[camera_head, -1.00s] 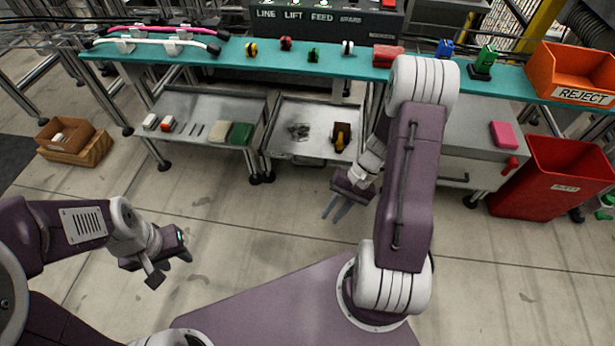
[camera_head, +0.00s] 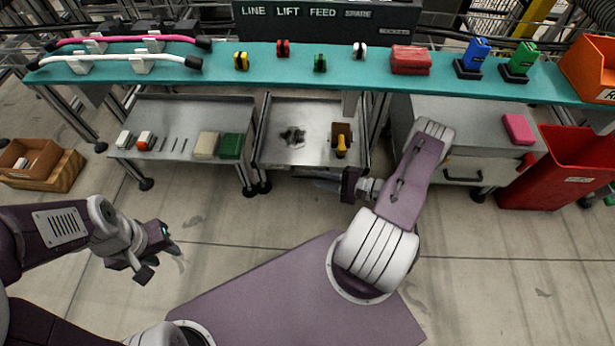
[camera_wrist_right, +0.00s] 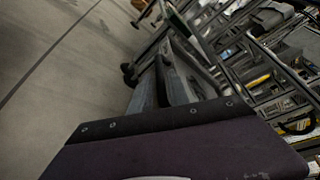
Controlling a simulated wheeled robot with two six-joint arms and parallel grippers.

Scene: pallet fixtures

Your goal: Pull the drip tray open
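The drip tray (camera_head: 315,158) is a shallow grey metal tray with a dark stain, under the teal bench. It holds a brown block with a yellow part (camera_head: 341,140). My right gripper (camera_head: 322,184) is just in front of and below the tray's front edge, fingers pointing left. My left gripper (camera_head: 165,262) is open and empty over the floor, away from the tray.
A metal shelf (camera_head: 180,151) with small parts is left of the tray. A drawer cabinet (camera_head: 470,135) with a pink block and a red bin (camera_head: 560,170) are to the right. A wooden crate (camera_head: 45,175) sits at far left. The floor in front is clear.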

